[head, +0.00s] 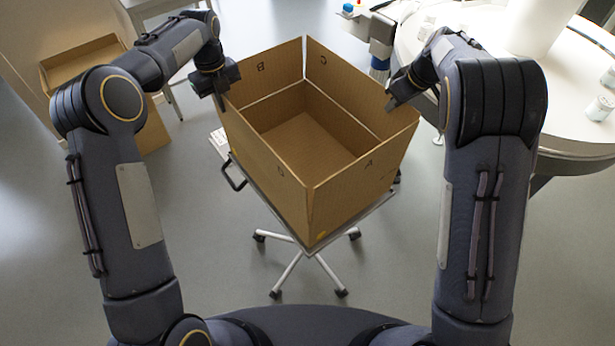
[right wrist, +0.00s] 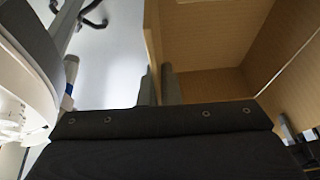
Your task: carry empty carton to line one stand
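My right gripper (head: 392,101) is at the right corner. In the right wrist view its two fingers (right wrist: 159,88) are close together, one on each side of the carton wall (right wrist: 153,42).
A round white table (head: 470,60) with bottles and small containers stands close on the right. Another brown box (head: 85,62) is at the back left by a small table. Grey floor is open on the left and around the stand's castered legs (head: 290,272).

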